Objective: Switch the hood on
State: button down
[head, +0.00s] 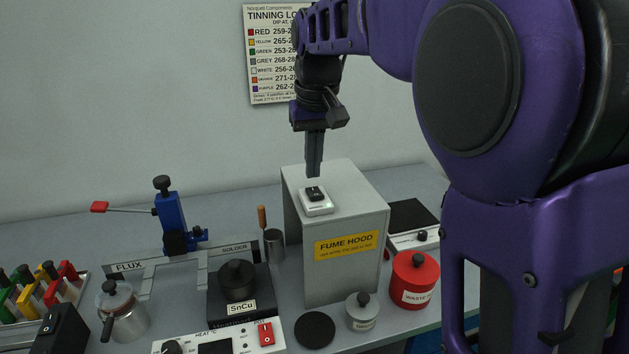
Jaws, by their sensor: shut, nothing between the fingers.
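The fume hood (349,270) is a grey box with a yellow "FUME HOOD" label (350,245) on its front. On its top sits a small white switch box (317,208) with a black rocker (315,193). A small greenish spot shows on the white box, too small to tell whether it is a lit lamp. My gripper (314,172) points straight down with its fingers together and empty. In the picture its tips are just above the rocker, with a small gap. Which way the rocker is tipped is hard to tell.
A red waste pot (415,282) and a small grey lidded pot (362,314) stand beside the hood. Left are the SnCu solder pot (238,282), a heat control panel with a red switch (266,334), a blue clamp stand (172,222) and a cup with a wooden-handled tool (274,245).

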aim_at(313, 190)
notch_tip(313, 190, up, 5)
jog(key=p, duration=0.2)
jog(key=shift+f+p, duration=0.2)
jog(key=shift+p, duration=0.2)
jog(key=shift+s, duration=0.15)
